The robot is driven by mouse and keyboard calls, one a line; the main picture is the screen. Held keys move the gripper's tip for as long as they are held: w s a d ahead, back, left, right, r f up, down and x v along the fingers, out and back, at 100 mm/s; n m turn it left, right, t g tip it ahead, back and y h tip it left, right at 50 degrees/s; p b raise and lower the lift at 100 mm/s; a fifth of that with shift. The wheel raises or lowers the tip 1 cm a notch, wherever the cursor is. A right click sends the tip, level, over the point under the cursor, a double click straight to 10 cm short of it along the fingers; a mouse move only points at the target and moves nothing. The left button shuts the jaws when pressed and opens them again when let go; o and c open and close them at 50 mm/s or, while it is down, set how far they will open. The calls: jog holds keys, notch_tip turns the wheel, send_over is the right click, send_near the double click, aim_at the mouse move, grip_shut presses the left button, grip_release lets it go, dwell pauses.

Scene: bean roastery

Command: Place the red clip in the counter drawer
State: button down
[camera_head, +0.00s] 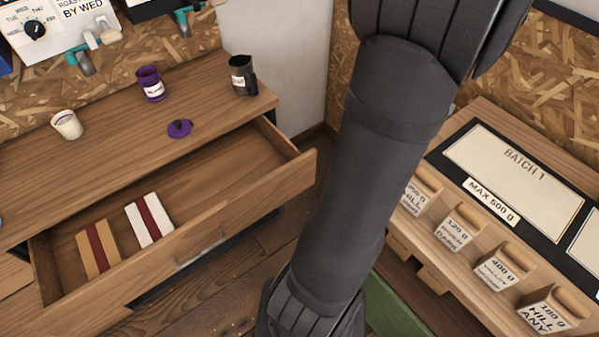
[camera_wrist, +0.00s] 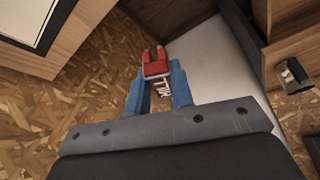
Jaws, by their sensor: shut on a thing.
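The red clip (camera_wrist: 156,61) shows between the blue fingertips of my gripper (camera_wrist: 159,75) in the wrist view. My gripper is shut on it, and it is held up in the air. A small white piece with dark lettering (camera_wrist: 167,85) shows just below the clip between the fingers; I cannot tell whether it is part of it. The counter drawer (camera_head: 235,205) stands pulled open at left in the head view. Inside lie a tan packet and a white packet, each with a dark red band. My gripper is out of the head view; my arm crosses its middle.
On the counter (camera_head: 105,115) above the drawer stand a white cup (camera_head: 67,124), a purple cup (camera_head: 150,83), a dark mug (camera_head: 241,76) and a purple lid (camera_head: 180,128). Several labelled bags stand in the rack at right (camera_head: 480,237). The drawer's right part is clear.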

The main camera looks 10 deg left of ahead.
jog(key=a+n+g+y, duration=0.15)
jog(key=a+n, duration=0.45)
jog(key=a, duration=0.7)
jog(key=n+g, duration=0.6)
jog(key=n, duration=1.1)
send_over(207, 205)
jog(key=w+d, duration=0.1)
notch_tip(207, 205, down, 27)
jog(key=shift+f, duration=2.05)
